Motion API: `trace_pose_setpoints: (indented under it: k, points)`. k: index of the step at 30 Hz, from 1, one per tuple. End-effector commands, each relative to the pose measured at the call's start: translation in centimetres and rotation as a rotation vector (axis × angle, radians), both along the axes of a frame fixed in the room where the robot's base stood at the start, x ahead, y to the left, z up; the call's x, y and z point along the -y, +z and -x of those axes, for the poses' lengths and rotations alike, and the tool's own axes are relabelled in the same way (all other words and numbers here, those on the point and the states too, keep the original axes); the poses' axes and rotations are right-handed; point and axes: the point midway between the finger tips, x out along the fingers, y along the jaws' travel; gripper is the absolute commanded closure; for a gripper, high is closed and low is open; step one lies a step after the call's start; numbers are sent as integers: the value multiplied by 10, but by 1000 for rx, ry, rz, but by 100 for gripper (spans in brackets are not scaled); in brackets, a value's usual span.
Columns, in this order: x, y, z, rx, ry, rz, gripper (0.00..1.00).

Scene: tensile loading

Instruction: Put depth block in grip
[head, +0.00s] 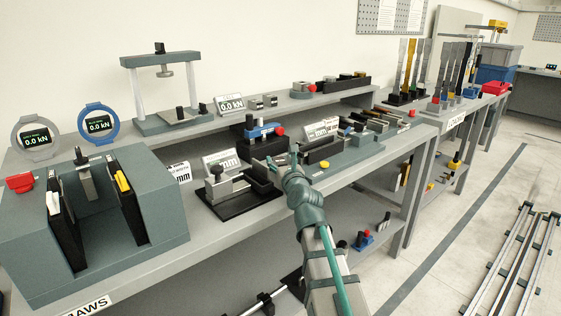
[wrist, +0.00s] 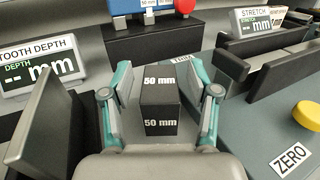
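A dark depth block (wrist: 160,100) marked "50 mm" on two faces stands upright between the teal fingers of my gripper (wrist: 160,82) in the wrist view. A narrow gap seems to show on each side of the block, so the fingers look open around it. In the head view my gripper (head: 280,162) is low over the bench; I cannot make out the block there. Left of it is a grey and black fixture (head: 228,188) with a black knob, beside a "mm" display. The tooth depth display (wrist: 45,68) is at the left of the wrist view.
A grey plate (wrist: 38,122) rises close to my left finger. A stretch fixture (wrist: 285,62) with dark walls and a yellow button (wrist: 307,115) are on the right. A black stand with a blue part (head: 262,132) is behind. The large jaws unit (head: 95,215) stands at far left.

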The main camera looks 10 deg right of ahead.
Motion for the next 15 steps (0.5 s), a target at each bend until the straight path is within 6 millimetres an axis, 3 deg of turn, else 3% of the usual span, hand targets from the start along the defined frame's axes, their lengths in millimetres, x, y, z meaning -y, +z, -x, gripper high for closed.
trace_pose_setpoints:
  k: [1, 8, 12, 15]
  points:
    - [-2, -17, 6, -27, 9, 4, 40]
    - [-2, -16, 7, -27, 8, 4, 40]
    - [-2, -5, 8, -25, 7, 6, 40]
    - [-2, -5, 26, -26, 8, 4, 40]
